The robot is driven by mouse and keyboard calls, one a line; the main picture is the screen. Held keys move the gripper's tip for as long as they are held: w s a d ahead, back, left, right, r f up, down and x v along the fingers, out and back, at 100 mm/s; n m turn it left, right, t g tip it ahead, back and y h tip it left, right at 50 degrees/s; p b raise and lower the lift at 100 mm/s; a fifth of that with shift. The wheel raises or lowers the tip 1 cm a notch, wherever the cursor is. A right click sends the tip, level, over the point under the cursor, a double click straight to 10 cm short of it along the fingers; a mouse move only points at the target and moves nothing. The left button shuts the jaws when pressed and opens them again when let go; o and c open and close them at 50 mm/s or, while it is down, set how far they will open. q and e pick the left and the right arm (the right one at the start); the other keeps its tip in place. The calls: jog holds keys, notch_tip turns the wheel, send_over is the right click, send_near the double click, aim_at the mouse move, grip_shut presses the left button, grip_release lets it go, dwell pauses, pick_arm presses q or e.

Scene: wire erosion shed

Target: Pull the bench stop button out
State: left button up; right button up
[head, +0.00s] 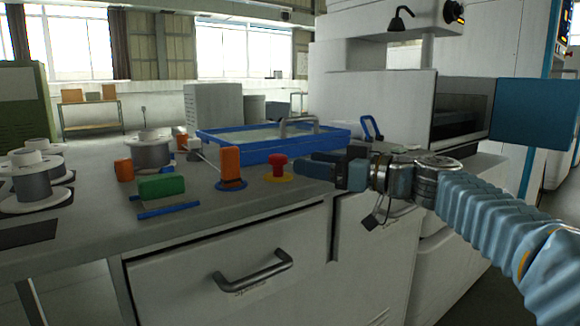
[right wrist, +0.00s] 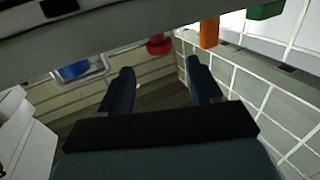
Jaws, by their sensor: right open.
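The red mushroom stop button (head: 277,165) stands on a yellow round base at the front edge of the bench (head: 200,215). In the right wrist view the red button (right wrist: 159,45) shows ahead of the fingertips, roughly between their lines. My right gripper (head: 308,163) comes in from the right and is just right of the button, apart from it as far as I can tell. In the right wrist view its two fingers (right wrist: 160,66) are spread with nothing between them. My left gripper is out of view.
An orange block on a blue base (head: 231,168) stands close left of the button. A green block (head: 162,187) is further left. A blue tray (head: 255,154) lies behind. Several spools stand at the left. A drawer with a metal handle (head: 253,270) is below.

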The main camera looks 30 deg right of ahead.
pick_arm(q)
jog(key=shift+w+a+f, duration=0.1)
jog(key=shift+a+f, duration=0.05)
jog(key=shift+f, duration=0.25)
pick_arm(e)
jog(key=v, duration=0.5)
jog(key=shift+s, duration=0.1)
